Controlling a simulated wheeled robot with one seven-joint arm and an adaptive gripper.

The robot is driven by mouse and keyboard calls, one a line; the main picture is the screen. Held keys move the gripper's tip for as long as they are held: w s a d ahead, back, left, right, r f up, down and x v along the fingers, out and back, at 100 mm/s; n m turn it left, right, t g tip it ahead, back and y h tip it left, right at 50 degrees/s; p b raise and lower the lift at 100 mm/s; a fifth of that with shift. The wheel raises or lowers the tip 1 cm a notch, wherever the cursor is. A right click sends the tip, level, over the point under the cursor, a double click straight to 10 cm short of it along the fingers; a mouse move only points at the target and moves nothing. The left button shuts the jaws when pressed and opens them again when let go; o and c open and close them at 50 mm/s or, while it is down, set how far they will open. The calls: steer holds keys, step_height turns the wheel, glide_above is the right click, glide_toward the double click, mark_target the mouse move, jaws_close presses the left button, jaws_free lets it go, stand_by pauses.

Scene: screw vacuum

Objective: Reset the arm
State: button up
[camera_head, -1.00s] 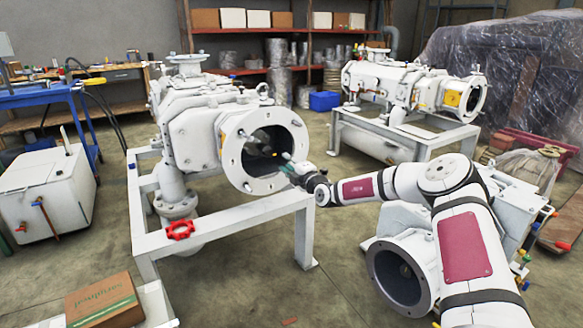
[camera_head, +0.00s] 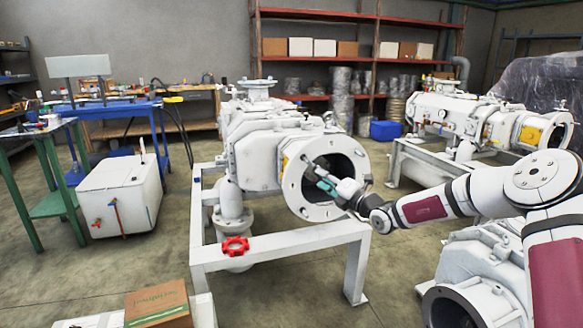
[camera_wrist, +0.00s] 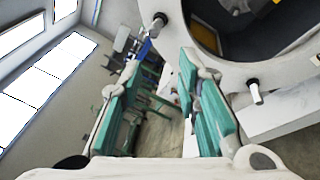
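My gripper (camera_head: 318,172) is at the front of the round flange opening of the white screw vacuum pump (camera_head: 262,150), on the end of my arm reaching in from the right. In the wrist view, my gripper (camera_wrist: 160,72) has its two teal-padded fingers apart, with nothing between them. The flange (camera_wrist: 180,30) with protruding bolts fills the upper right of that view, close beyond the fingers. From these views I cannot tell whether a finger touches the flange.
A second pump (camera_head: 470,118) is behind at right, and another white machine (camera_head: 490,270) is below my arm. A cardboard box (camera_head: 158,305) is front left.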

steer(key=s+a+r+n+g+y, duration=0.2)
steer(key=s+a+r+n+g, duration=0.25)
steer(key=s+a+n, duration=0.45)
steer(key=s+a+r+n+g+y, duration=0.2)
steer(key=s+a+r+n+g, duration=0.35)
steer(key=s+n, duration=0.6)
steer(key=s+a+f+n+g+h, duration=0.15)
steer(key=s+n, duration=0.25)
steer(key=s, duration=0.4)
steer(key=s+n+g+h, duration=0.2)
steer(key=s+n+g, duration=0.1)
steer(key=s+n, duration=0.3)
steer(key=s+d+f+n+h, duration=0.1)
steer(key=s+d+n+h, duration=0.25)
steer(key=s+d, duration=0.55)
steer(key=s+d+f+n+g+h, duration=0.1)
steer(key=s+d+n+h, duration=0.3)
steer(key=s, duration=0.8)
steer(key=s+d+f+n+h, duration=0.25)
steer(key=s+d, duration=0.45)
steer(key=s, duration=0.4)
step_height(320, 180, up, 32)
steer(key=n+t+p, duration=0.1)
steer(key=t+p, duration=0.2)
steer(key=p, duration=2.6)
steer(key=shift+d+r+t+p, duration=0.15)
steer(key=shift+d+t+p, duration=0.2)
steer(key=shift+w, duration=0.15)
